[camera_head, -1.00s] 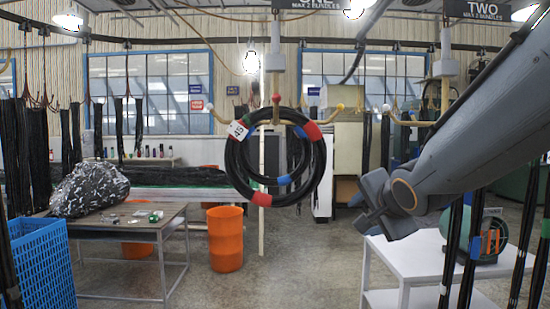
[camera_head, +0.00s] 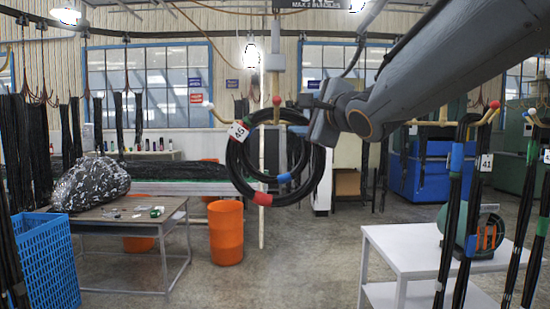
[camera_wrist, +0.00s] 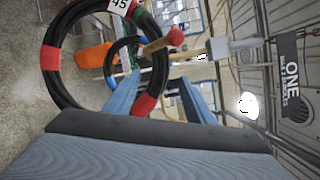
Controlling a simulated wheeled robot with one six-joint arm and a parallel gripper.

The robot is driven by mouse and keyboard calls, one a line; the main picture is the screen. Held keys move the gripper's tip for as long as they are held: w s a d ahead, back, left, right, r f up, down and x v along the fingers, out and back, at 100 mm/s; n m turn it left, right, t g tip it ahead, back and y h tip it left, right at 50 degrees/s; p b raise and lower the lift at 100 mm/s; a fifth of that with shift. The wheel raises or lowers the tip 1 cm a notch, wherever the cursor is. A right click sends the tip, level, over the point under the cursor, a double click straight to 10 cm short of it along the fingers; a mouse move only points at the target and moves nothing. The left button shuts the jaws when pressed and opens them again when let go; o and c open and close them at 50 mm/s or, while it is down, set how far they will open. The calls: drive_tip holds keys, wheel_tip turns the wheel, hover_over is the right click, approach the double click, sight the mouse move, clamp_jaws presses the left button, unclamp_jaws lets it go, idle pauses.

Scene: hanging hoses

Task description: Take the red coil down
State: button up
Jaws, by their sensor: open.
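The red coil (camera_head: 236,178) is a black hose ring with red bands, a green band and a white tag marked 45. It hangs from a hook with a red ball tip (camera_head: 277,101). In the wrist view the coil (camera_wrist: 53,85) fills the left, and one red band shows near my fingers. My gripper (camera_head: 318,118) is open at the coil's upper right and hides part of it. In the wrist view my gripper (camera_wrist: 160,100) has its two blue fingers apart. I cannot tell whether they touch the coil. A blue-banded coil (camera_head: 284,178) hangs behind it.
A white table (camera_head: 405,245) stands at the lower right, with hoses (camera_head: 458,205) hanging in front of it. An orange bin (camera_head: 226,233), a grey table (camera_head: 125,225) and a blue crate (camera_head: 45,262) are at the left. The floor below the coil looks clear.

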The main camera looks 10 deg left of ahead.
sight(294, 117)
drive_tip(key=shift+f+p+x, duration=0.2)
drive_tip(key=shift+p+x, duration=0.35)
drive_tip(key=shift+x, duration=1.5)
drive_tip(key=shift+d, duration=0.1)
clamp_jaws()
drive_tip(key=shift+f, duration=0.1)
